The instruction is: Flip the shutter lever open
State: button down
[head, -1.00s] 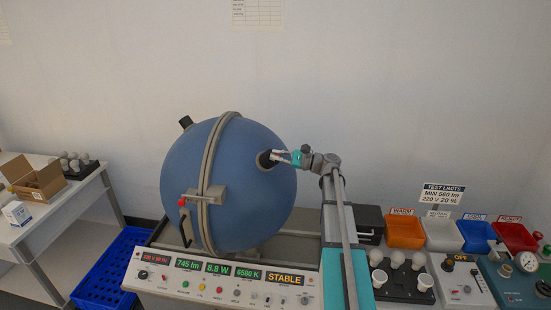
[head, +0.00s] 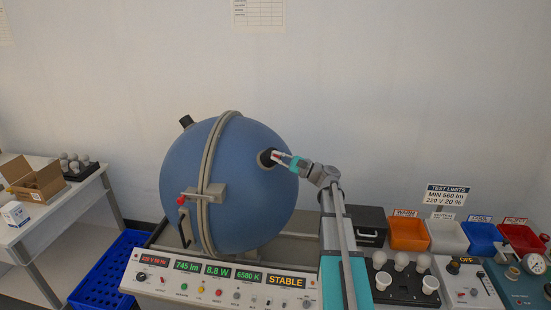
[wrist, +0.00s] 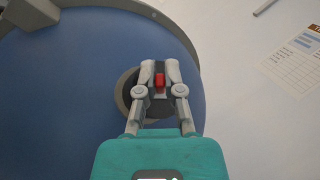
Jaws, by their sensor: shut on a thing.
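The large blue sphere (head: 225,195) has a dark round port (head: 265,157) on its right side, which also shows in the wrist view (wrist: 123,97). A small red lever tip (wrist: 160,82) sits in front of this port; I take it to be the shutter lever. My gripper (head: 279,155) is at the port, coming from the right. In the wrist view my gripper (wrist: 160,80) is shut on the red tip, one finger on each side. The lever's base is hidden behind the fingers. I cannot tell whether the shutter is open.
A red-knobbed latch (head: 182,201) is on the sphere's seam clamp. The console (head: 215,287) below reads 745 lm and STABLE. Coloured bins (head: 408,234) and a bulb tray (head: 404,284) stand to the right. A blue crate (head: 108,272) is on the left. The space above the sphere is clear.

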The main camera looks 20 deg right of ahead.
jog(key=c, duration=0.8)
grip_release()
jog(key=shift+w, duration=0.1)
jog(key=shift+o, duration=0.2)
jog(key=shift+s, duration=0.2)
